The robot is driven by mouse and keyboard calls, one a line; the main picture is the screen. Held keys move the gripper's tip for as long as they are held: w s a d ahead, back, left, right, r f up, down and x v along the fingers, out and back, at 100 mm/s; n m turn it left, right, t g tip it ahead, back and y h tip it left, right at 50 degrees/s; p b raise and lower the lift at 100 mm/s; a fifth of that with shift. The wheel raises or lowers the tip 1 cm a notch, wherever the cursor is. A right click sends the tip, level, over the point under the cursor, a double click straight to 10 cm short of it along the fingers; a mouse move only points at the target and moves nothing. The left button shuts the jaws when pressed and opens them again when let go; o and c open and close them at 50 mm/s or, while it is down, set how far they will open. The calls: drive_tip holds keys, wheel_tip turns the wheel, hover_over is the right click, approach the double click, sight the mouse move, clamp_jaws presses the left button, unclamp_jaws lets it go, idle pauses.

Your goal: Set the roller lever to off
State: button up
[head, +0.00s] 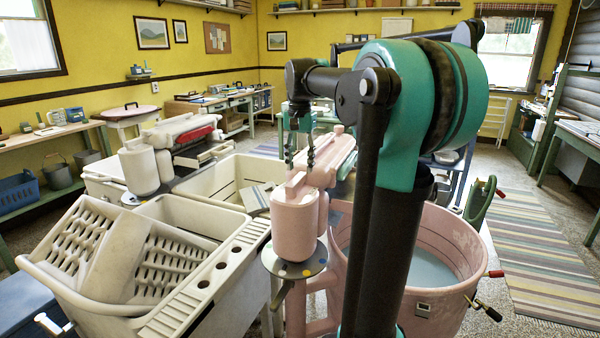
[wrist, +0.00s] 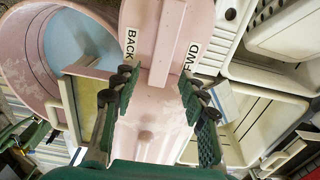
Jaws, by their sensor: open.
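The pink washer's wringer head (head: 300,215) stands on a post beside its tub in the head view. In the wrist view its pink top (wrist: 150,112) carries a BACK label (wrist: 130,45) on the left and a FWD label (wrist: 192,55) on the right. A raised pink bar, seemingly the roller lever (wrist: 160,50), lies between the labels; its exact setting is unclear. My gripper (head: 301,158) is just above the head, pointing down. In the wrist view my gripper (wrist: 158,88) is open, its fingers on either side of the bar with visible gaps. No OFF label is visible.
The pink tub (head: 465,240) holds water and stands right of the head. A cream double sink (head: 225,265) with a washboard insert (head: 75,245) stands close on the left. A cream wringer (head: 140,170) is behind it. Free floor with a striped rug (head: 545,255) lies right.

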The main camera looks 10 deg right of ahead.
sight(300, 175)
wheel_tip(300, 175, up, 9)
drive_tip(key=shift+f, duration=0.2)
idle(0.3)
